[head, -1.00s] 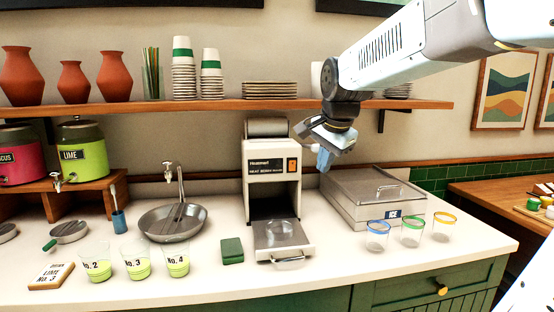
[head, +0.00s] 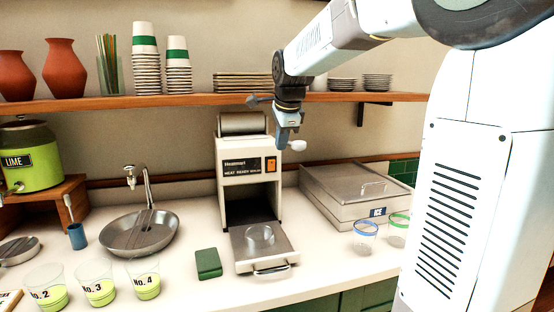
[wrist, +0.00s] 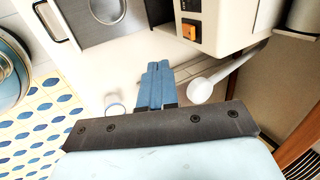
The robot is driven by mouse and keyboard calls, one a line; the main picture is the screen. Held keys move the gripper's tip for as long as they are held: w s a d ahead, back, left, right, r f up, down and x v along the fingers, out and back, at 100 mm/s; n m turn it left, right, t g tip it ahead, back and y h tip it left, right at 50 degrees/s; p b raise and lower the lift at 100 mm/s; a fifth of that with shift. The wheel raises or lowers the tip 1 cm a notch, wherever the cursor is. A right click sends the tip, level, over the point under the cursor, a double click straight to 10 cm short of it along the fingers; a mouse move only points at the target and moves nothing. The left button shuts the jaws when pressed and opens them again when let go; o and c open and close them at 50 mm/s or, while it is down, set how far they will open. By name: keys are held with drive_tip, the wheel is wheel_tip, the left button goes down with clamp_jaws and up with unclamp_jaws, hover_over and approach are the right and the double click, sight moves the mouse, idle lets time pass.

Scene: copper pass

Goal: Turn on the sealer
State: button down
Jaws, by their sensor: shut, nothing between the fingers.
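The sealer (head: 235,180) is a cream machine with a film roll on top and a black front panel. Its orange switch (head: 270,163) is at the panel's right end; it also shows in the wrist view (wrist: 189,32). A lever with a white round knob (head: 298,145) sticks out at the sealer's right side; in the wrist view the knob (wrist: 200,91) is right of my fingers. My gripper (head: 283,140) is shut and empty beside the switch, its blue fingertips (wrist: 154,72) apart from it in the wrist view. I cannot tell the switch's position.
The sealer's metal tray (head: 264,262) is pulled out in front. A steel ice bin (head: 345,195) with two rimmed glasses in front stands to the right. The shelf (head: 180,100) with stacked cups is behind. Lime cups (head: 98,285), a green block (head: 208,263) and a sink (head: 138,235) are left.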

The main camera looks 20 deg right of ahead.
sight(271, 161)
drive_tip(key=w+f, duration=0.8)
drive_tip(key=shift+w+f, duration=0.15)
idle(0.5)
drive_tip(key=shift+w+r, duration=0.25)
drive_tip(key=shift+w, duration=0.1)
drive_tip(key=shift+r, duration=0.1)
drive_tip(key=shift+w+r, duration=0.1)
drive_tip(key=shift+r, duration=0.6)
